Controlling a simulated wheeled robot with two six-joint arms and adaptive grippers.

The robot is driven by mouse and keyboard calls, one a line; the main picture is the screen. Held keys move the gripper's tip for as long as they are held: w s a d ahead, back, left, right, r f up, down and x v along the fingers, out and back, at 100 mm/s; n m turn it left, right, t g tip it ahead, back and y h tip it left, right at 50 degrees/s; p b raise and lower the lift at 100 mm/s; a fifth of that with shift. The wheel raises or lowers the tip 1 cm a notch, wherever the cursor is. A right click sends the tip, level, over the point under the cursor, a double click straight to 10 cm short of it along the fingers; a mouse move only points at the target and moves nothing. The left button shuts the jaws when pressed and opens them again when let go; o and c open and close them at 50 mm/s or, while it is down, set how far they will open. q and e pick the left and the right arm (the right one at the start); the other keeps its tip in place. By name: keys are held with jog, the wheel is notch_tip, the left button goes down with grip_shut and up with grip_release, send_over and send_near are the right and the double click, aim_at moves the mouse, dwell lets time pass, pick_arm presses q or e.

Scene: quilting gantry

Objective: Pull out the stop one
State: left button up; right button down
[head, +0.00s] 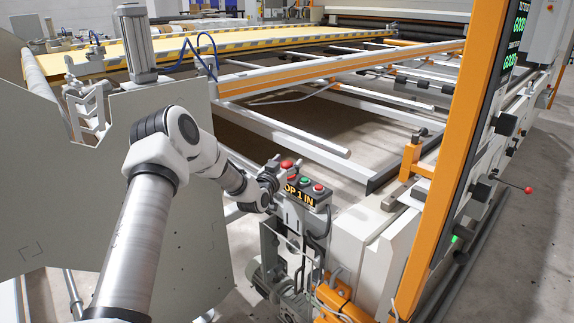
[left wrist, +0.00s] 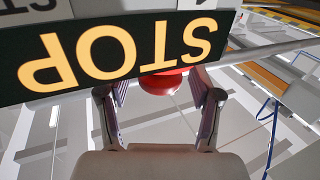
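The control box has a dark top face (head: 317,199) with a lit sign on its front, partly covered and reading "OP 1 IN". A large red stop button (head: 287,164) stands at its left end. My left gripper (head: 273,177) is right beside that button and partly hides the box. In the left wrist view the red button (left wrist: 162,83) shows upside down below the lit "STOP" sign (left wrist: 120,50). It lies between the two open fingers of my left gripper (left wrist: 159,100), with a gap visible on each side. The sign hides part of the button. My right gripper is not in view.
A green button (head: 304,181) and a smaller red button (head: 319,188) sit close by on the same box. An orange post (head: 444,160) rises to the right. A large grey panel (head: 60,160) stands at left. The rail frame lies behind.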

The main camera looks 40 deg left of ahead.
pick_arm(q)
grip_shut()
notch_tip(320, 180, up, 2)
jog(key=shift+r+p, duration=0.1)
jog(key=shift+p, duration=0.9)
jog(key=shift+o, duration=0.2)
grip_release()
jog(key=shift+f, duration=0.2)
jog(key=v, duration=1.2)
